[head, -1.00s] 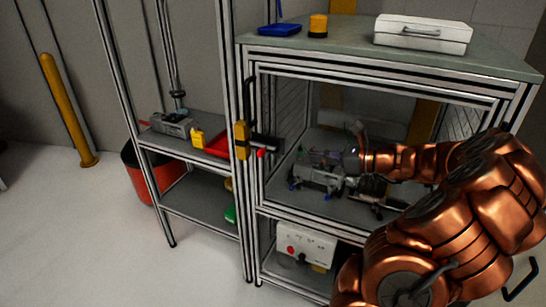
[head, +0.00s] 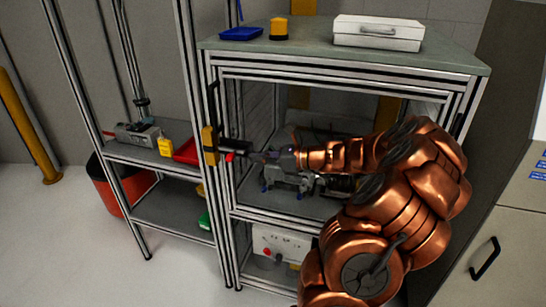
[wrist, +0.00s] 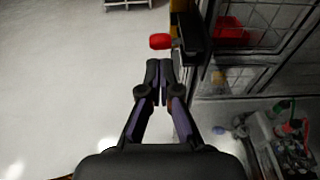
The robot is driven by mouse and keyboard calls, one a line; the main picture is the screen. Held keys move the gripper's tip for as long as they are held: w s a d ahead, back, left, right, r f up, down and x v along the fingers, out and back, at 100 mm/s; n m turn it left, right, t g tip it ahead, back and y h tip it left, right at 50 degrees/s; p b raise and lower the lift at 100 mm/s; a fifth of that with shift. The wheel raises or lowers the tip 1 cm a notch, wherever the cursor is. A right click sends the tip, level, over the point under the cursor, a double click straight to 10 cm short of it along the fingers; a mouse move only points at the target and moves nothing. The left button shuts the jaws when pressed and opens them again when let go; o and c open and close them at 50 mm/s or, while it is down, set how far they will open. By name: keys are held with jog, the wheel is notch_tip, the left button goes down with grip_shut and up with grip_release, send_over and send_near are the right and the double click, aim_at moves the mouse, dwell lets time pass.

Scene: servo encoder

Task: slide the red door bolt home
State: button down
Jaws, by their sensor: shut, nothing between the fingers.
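The door bolt's red knob (head: 230,157) is at the left front post of the aluminium-frame enclosure, at the end of a dark bolt body (head: 233,145) beside a yellow block (head: 209,145). In the wrist view the red knob (wrist: 160,41) is just beyond my fingertips, slightly left of the dark bolt body (wrist: 195,35). My gripper (head: 256,157) is to the right of the knob in the head view. In the wrist view my gripper (wrist: 159,66) has its fingertips together and empty. A small gap shows between tips and knob; contact cannot be told.
The enclosure's post and mesh panel (wrist: 265,20) are close on my gripper's right in the wrist view. Equipment (head: 290,180) sits inside the enclosure. A side shelf (head: 165,208) holds a red tray (head: 187,151). Open floor (wrist: 60,90) lies left in the wrist view.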

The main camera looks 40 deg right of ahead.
aim_at(234, 157)
jog(key=shift+x, duration=2.7)
jog(key=shift+p, duration=0.3)
